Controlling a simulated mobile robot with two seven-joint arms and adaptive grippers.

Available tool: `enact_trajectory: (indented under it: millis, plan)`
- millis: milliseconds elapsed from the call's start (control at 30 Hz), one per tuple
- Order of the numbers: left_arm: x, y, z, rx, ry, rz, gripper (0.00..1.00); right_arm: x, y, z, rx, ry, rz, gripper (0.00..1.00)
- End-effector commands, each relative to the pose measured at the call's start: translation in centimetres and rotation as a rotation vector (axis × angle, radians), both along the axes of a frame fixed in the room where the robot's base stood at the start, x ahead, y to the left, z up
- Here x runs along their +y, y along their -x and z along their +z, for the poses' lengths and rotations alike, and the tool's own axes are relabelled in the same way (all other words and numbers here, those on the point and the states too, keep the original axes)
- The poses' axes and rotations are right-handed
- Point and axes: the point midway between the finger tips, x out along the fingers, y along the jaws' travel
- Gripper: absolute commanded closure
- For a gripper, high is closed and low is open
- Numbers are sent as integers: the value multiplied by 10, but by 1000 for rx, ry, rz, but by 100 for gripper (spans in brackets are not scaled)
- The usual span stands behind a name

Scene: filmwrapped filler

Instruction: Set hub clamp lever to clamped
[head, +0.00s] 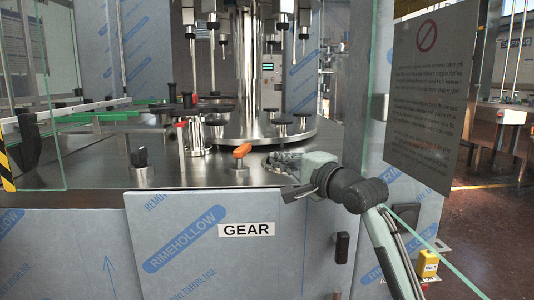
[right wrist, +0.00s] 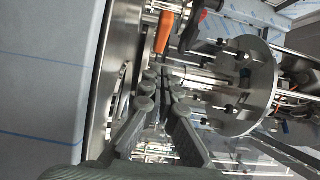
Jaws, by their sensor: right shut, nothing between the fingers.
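An orange lever handle (head: 241,150) sits on a short metal post on the steel deck, above the GEAR label. It also shows near the top of the right wrist view (right wrist: 164,32). A black knob (head: 140,157) stands on a similar post to its left. A red-topped upright handle (head: 181,125) stands behind, nearer the central hub. No label marks which one is the hub clamp lever. My right gripper (head: 272,160) is shut and empty, low over the deck just right of the orange handle and apart from it. In the right wrist view its fingers (right wrist: 158,78) point towards the deck fittings. My left gripper is out of view.
The round hub plate (head: 310,133) with its steel column stands behind the levers. Glass panels (head: 40,100) flank the opening, and a grey sign panel (head: 432,95) hangs at right. The film-covered front panel (head: 180,235) lies below the deck edge. Bare deck (head: 90,170) is clear at left.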

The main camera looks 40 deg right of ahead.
Motion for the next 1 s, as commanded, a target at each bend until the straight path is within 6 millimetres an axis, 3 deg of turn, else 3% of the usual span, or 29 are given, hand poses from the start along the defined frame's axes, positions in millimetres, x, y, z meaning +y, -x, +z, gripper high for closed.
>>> enact_trajectory:
  millis: [500, 700, 1000]
  plan:
    - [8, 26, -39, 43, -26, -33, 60, -4, -83, 1, 1, 0, 0, 100]
    - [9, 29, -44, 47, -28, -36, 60, -5, -93, 0, 1, 2, 0, 100]
    - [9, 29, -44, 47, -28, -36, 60, -5, -93, -1, 2, 2, 0, 100]
